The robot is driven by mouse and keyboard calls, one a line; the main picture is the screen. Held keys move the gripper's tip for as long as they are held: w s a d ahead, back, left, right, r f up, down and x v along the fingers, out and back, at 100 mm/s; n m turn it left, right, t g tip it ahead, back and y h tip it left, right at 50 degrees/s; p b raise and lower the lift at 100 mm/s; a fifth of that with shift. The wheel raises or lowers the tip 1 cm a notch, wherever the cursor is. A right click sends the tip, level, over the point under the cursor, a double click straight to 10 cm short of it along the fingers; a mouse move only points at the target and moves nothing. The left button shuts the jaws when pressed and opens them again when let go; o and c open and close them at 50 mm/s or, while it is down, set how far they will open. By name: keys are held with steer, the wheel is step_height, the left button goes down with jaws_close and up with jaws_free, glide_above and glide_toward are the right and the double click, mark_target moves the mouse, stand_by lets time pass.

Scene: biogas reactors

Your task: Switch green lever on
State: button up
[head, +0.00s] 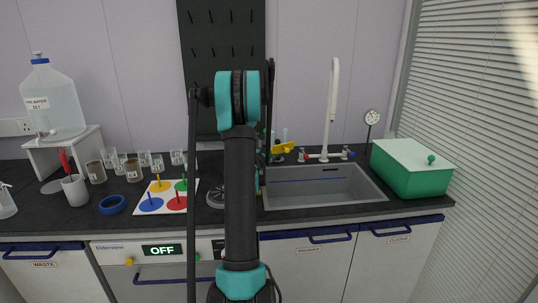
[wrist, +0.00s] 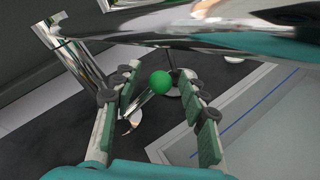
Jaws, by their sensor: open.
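A round green knob (wrist: 159,82) shows in the wrist view between the two fingers of my gripper (wrist: 157,72). A shiny metal rod runs down and left from it, and it looks like the handle of a lever. My gripper is open, with a gap on both sides of the knob; I see no clear contact. In the head view my arm covers this spot, so the knob and gripper are hidden there.
A grey sink (head: 322,185) with a white tap (head: 332,110) lies right of my arm. A green box (head: 411,168) stands at the far right. A coloured board (head: 165,196) and a blue ring (head: 112,204) lie left. A display (head: 162,251) below reads OFF.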

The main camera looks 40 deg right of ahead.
steer(key=v, duration=1.2)
steer(key=shift+w, duration=0.1)
